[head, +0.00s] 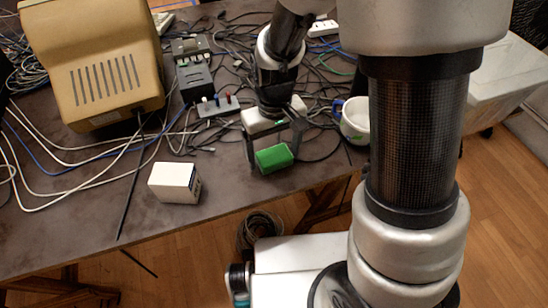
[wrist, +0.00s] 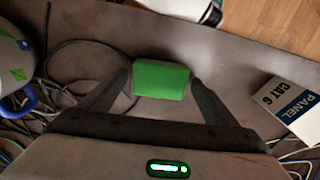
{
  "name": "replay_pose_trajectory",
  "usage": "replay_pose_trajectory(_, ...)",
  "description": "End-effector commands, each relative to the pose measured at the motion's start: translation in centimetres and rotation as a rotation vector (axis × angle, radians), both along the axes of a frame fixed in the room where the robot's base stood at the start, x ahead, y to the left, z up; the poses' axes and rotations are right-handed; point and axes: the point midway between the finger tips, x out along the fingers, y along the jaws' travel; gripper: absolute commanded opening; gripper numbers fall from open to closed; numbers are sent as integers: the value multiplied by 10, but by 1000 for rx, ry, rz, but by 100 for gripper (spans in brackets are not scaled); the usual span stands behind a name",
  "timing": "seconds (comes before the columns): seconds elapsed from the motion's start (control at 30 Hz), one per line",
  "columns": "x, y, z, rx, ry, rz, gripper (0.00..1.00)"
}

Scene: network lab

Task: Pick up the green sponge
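The green sponge (head: 274,158) is a small block on the dark table, near its front edge. It also shows in the wrist view (wrist: 161,79), between the tips of my two fingers. My gripper (head: 273,150) is above the table at the sponge, with one finger on either side of it. In the wrist view my gripper (wrist: 160,82) has its fingers spread wide, and small gaps seem to show beside the sponge. Whether the fingertips touch it is hard to tell.
A white box (head: 174,183) marked "CAT 6 PANEL" (wrist: 292,108) stands to the sponge's left in the head view. A white mug (head: 355,122) with a blue handle is to the right. A beige monitor (head: 95,65) and many cables lie behind.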

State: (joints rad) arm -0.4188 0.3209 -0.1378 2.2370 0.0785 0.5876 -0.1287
Motion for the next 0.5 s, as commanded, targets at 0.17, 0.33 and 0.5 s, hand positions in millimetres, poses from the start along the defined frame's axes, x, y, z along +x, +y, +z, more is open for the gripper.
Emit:
replay_pose_trajectory(0.17, 0, 0, 0, 0, 0, 0, 51)
replay_pose_trajectory(0.33, 0, 0, 0, 0, 0, 0, 44)
replay_pose_trajectory(0.5, 0, 0, 6, 0, -1, 0, 44)
